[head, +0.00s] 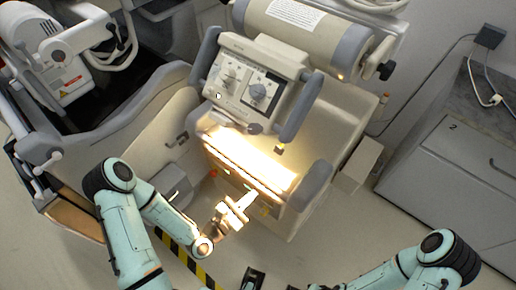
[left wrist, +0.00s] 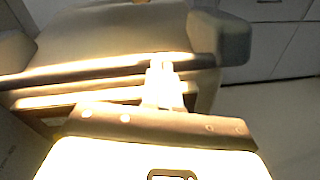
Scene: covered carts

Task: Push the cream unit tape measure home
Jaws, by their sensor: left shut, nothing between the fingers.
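The cream unit (head: 335,125) stands in the middle of the head view, with a brightly lit top ledge and a lit front edge. Slotted, drawer-like edges (left wrist: 95,98) cross its front in the left wrist view. My left gripper (head: 244,200) is shut and empty, its fingertips at or close to this lit front; in the left wrist view its fingers (left wrist: 161,75) overlap the edges. Glare hides whether they touch. I cannot make out a tape measure in either view.
A control panel (head: 255,80) with dials stands above the ledge, between grey handles. A grey-padded cart (head: 110,125) stands to the left. A grey cabinet (head: 450,185) is on the right. Black and yellow tape (head: 185,260) marks the floor. Open floor lies in front of the unit.

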